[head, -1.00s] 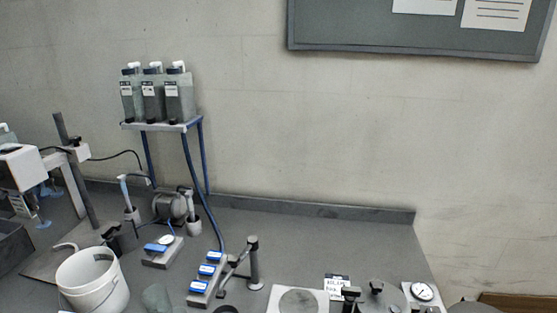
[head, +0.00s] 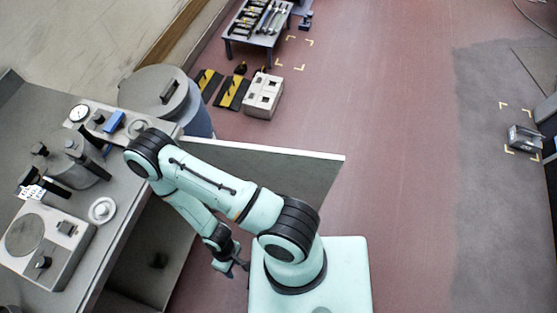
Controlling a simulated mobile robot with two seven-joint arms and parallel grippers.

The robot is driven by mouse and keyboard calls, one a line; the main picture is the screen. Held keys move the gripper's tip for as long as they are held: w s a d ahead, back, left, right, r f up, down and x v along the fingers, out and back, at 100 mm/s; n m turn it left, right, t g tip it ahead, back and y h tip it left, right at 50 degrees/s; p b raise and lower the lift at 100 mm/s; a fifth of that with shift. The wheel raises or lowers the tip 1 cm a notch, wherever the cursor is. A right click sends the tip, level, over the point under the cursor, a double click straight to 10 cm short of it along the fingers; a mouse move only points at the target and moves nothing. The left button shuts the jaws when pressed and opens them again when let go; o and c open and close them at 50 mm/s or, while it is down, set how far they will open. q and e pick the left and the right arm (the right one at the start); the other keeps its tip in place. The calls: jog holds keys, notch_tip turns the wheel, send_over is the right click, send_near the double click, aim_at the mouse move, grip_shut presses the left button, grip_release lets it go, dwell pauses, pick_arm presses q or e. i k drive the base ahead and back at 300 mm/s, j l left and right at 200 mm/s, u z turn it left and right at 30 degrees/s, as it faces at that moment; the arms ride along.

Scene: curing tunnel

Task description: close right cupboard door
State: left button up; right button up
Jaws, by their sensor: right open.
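The right cupboard door (head: 300,172) is a flat grey panel standing open, jutting out to the right from the bench's far end. The dark cupboard interior (head: 150,262) shows below the bench top, with a small dark round thing inside. My right gripper (head: 238,268) is open and empty, low in front of the cupboard opening, on the near side of the door and apart from it. My right arm crosses in front of part of the door and hides some of it. My left gripper is out of view.
The bench top (head: 122,195) carries a balance-like device, a dark pot and a gauge. A lidded grey barrel (head: 172,98) stands behind the door. A white box (head: 263,96) and a small tool table (head: 258,28) stand farther off. The red floor (head: 405,180) right of the door is clear.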

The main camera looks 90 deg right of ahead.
aim_at(308, 176)
jog(key=k, duration=0.5)
jog(key=k+j+u, duration=0.1)
jog(key=k, duration=0.45)
jog(key=k+l+u, duration=0.1)
jog(key=k+l, duration=0.45)
jog(key=k, duration=0.3)
jog(key=l, duration=0.35)
jog(key=k+l+u, duration=0.1)
jog(key=l, duration=0.25)
jog(key=k+l+u, duration=0.1)
jog(key=l, duration=0.25)
jog(key=i+l+u, duration=0.1)
jog(key=l, duration=0.7)
jog(key=i+l, duration=0.1)
jog(key=l, duration=0.7)
jog(key=u, duration=0.05)
